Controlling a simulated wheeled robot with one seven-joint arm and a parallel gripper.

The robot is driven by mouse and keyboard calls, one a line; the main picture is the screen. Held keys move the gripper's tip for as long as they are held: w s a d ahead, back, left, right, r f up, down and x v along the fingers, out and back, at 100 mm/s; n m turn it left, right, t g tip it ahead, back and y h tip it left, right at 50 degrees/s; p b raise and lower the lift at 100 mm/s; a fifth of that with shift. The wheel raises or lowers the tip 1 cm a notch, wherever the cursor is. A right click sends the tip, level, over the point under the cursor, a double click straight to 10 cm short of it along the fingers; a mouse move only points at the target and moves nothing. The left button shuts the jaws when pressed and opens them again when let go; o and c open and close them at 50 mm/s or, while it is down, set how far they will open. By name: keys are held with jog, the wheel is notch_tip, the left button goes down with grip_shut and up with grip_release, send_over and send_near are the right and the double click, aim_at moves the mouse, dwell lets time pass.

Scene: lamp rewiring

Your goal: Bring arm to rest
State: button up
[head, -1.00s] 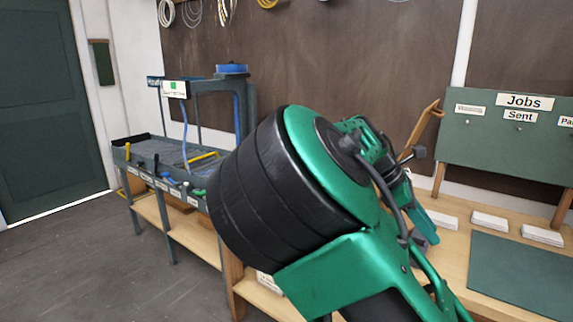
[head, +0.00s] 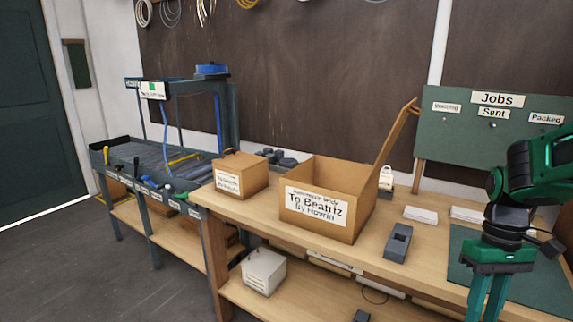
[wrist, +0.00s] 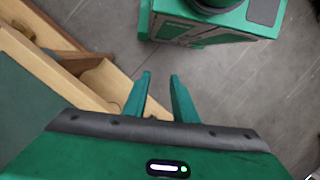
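My gripper (head: 487,308) is at the lower right of the head view, fingers pointing down, over the front part of the bench's right side. In the wrist view my gripper (wrist: 159,76) has its two green fingers apart, with nothing between them. Below them are the grey floor and the wooden bench edge. The fingertips are cut off at the bottom of the head view. My arm is folded at the right edge of that view, in front of the green mat.
The workbench (head: 262,208) holds an open box marked "To Beatriz" (head: 360,222), a smaller box (head: 255,180), a dark grey block (head: 398,244) and a green mat (head: 540,280). A Jobs board (head: 450,140) stands behind. Open floor lies front left.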

jog(key=s+r+m+t, duration=0.2)
jog(key=s+m, duration=0.4)
jog(key=s, duration=0.3)
jog(key=shift+a+r+t+h, duration=0.3)
jog(key=shift+h, duration=0.1)
